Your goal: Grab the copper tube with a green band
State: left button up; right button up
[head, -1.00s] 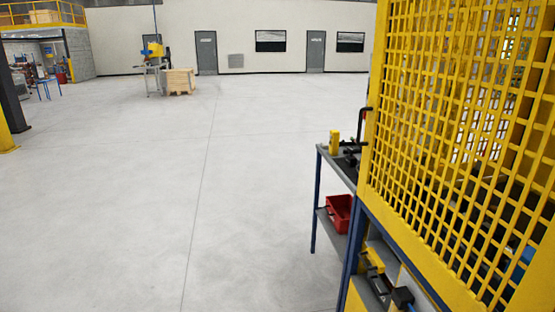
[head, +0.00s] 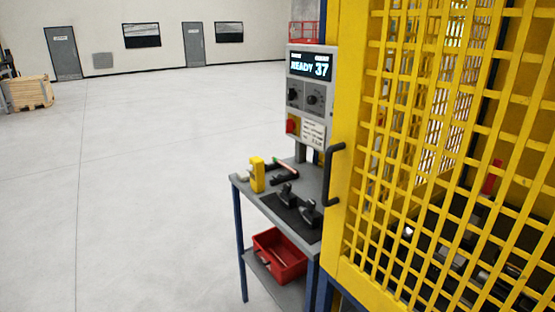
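A thin pinkish rod (head: 284,166), possibly a copper tube, lies among dark items at the back of the small grey-topped table (head: 248,189). No other tube can be made out. Neither of my grippers shows in the head view.
A yellow block-like tool (head: 257,174) and black clamps on a dark mat (head: 283,207) are on the table. A red bin (head: 280,256) sits on its lower shelf. A control panel (head: 311,95) reads "READY 37". A yellow mesh cage (head: 400,150) fills the right. Floor at left is open.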

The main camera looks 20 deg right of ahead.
aim_at(279, 161)
jog(key=i+j+z, duration=0.45)
jog(key=i, duration=0.15)
jog(key=i+j+z, duration=0.65)
jog(key=z, duration=0.25)
jog(key=i+j+z, duration=0.25)
jog(key=z, duration=0.15)
jog(key=i, duration=0.05)
